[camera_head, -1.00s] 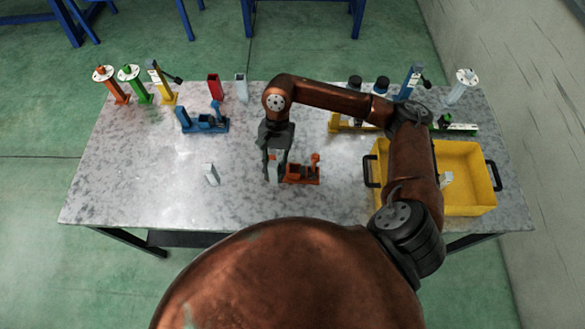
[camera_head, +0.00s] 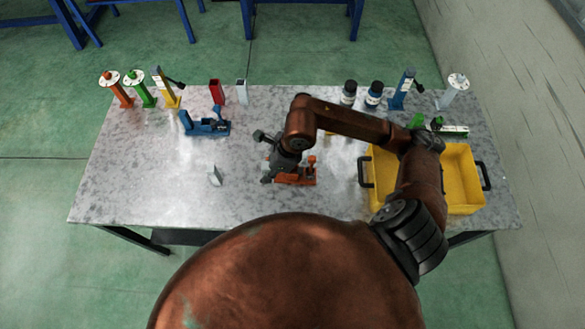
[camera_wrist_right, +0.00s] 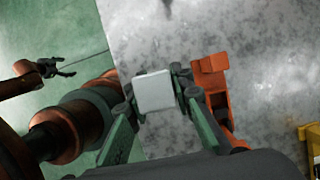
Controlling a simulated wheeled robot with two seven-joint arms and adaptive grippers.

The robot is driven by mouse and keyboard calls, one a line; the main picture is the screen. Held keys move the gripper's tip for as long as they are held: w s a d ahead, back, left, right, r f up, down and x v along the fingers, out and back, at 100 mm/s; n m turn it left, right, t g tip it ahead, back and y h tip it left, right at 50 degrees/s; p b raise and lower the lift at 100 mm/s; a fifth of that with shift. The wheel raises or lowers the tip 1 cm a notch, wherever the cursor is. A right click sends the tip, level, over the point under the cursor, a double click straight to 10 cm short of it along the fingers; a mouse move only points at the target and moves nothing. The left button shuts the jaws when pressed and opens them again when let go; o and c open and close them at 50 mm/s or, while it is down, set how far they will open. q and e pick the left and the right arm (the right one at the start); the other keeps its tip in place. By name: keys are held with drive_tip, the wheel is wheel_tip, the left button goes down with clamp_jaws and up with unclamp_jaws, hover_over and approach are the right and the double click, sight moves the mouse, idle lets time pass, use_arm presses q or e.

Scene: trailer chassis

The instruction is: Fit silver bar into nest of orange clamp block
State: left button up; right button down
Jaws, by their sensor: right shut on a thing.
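A silver bar (camera_wrist_right: 154,92) is between the fingers of my right gripper (camera_wrist_right: 156,95), its pale square end facing the wrist camera. The orange clamp block (camera_wrist_right: 213,85) is just right of the gripper in that view, apart from the bar. In the head view my right gripper (camera_head: 267,174) is at the left end of the orange clamp block (camera_head: 298,178), partly covering it, and the held bar cannot be made out. My left gripper (camera_wrist_right: 63,68) shows small at the left of the wrist view, away from the table, with its fingers apart.
A yellow bin (camera_head: 462,205) is at the right. Several coloured stands and bottles line the back edge. The front left is clear.

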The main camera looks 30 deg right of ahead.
drive_tip(key=w+d+f+p, duration=0.1)
drive_tip(key=d+f, duration=0.2)
drive_tip(key=f, duration=0.1)
drive_tip(key=w+d+f+p, duration=0.1)
drive_tip(key=d+f+p, duration=0.1)
drive_tip(key=d+f, duration=0.1)
drive_tip(key=w+d+f+p, duration=0.1)
drive_tip(key=w+d+f, duration=0.1)
drive_tip(key=d+f, duration=0.2)
drive_tip(key=shift+d+f, duration=0.3)
drive_tip(key=shift+d, duration=0.45)
drive_tip(key=shift+f+p, duration=0.25)
drive_tip(key=shift+p, duration=0.05)
use_arm(q)
drive_tip(key=r, duration=0.4)
drive_tip(key=shift+w+r, duration=0.3)
drive_tip(key=shift+r, duration=0.1)
use_arm(e)
drive_tip(key=shift+f, duration=0.2)
drive_tip(key=c, duration=1.7)
unclamp_jaws()
use_arm(q)
drive_tip(key=shift+f, duration=0.1)
